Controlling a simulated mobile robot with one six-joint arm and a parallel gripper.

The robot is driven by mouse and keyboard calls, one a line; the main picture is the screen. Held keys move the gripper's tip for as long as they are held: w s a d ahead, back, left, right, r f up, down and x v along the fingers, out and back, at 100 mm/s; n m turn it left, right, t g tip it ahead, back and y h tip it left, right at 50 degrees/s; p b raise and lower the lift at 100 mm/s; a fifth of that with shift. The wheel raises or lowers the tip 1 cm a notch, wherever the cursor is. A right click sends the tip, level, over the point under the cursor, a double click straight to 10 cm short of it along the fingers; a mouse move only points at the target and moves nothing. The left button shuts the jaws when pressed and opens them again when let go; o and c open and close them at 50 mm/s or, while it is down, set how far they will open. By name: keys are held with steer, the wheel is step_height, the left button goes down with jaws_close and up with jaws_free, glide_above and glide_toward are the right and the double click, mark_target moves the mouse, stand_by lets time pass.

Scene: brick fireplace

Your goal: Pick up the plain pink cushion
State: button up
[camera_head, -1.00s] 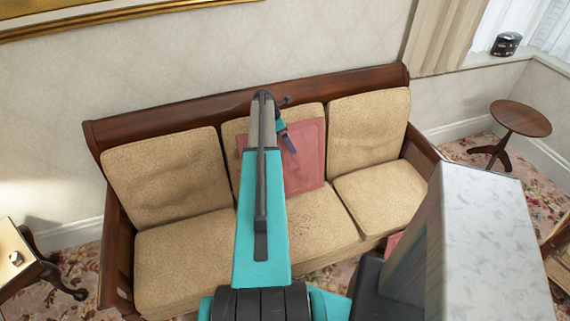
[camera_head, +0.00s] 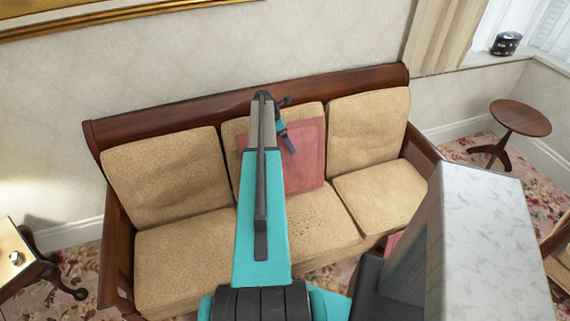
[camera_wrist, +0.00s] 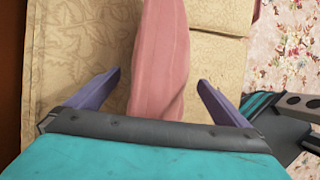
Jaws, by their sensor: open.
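The plain pink cushion (camera_head: 306,160) leans upright against the middle backrest of the sofa, partly hidden behind my arm in the head view. In the wrist view the cushion (camera_wrist: 160,60) shows edge-on as a narrow pink band running between my gripper's two purple fingers. My gripper (camera_wrist: 154,90) is open, with one finger on each side of the cushion and a gap to both. In the head view only part of my gripper (camera_head: 288,140) shows, in front of the cushion's upper part.
The beige sofa (camera_head: 180,245) has a dark wooden frame (camera_head: 180,110) behind its back cushions. A small side table (camera_head: 18,260) stands at the left and a round table (camera_head: 520,118) at the right. The seats beside the cushion are bare.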

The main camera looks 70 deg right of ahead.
stand_by(0.3)
steer(key=c, duration=1.6)
steer(key=shift+r, duration=0.1)
steer(key=shift+r+b, duration=0.8)
steer(key=shift+r, duration=1.05)
steer(key=s+a+b, duration=0.1)
steer(key=s+a, duration=0.2)
steer(key=a, duration=0.1)
steer(key=s+a+r+b, duration=0.1)
steer(key=s+a, duration=0.2)
steer(key=s, duration=0.1)
steer(key=s+a+b, duration=0.1)
steer(key=s+a, duration=0.2)
steer(key=a, duration=0.1)
steer(key=shift+s+a+r+b, duration=0.3)
steer(key=shift+s+a, duration=0.05)
steer(key=shift+s, duration=0.05)
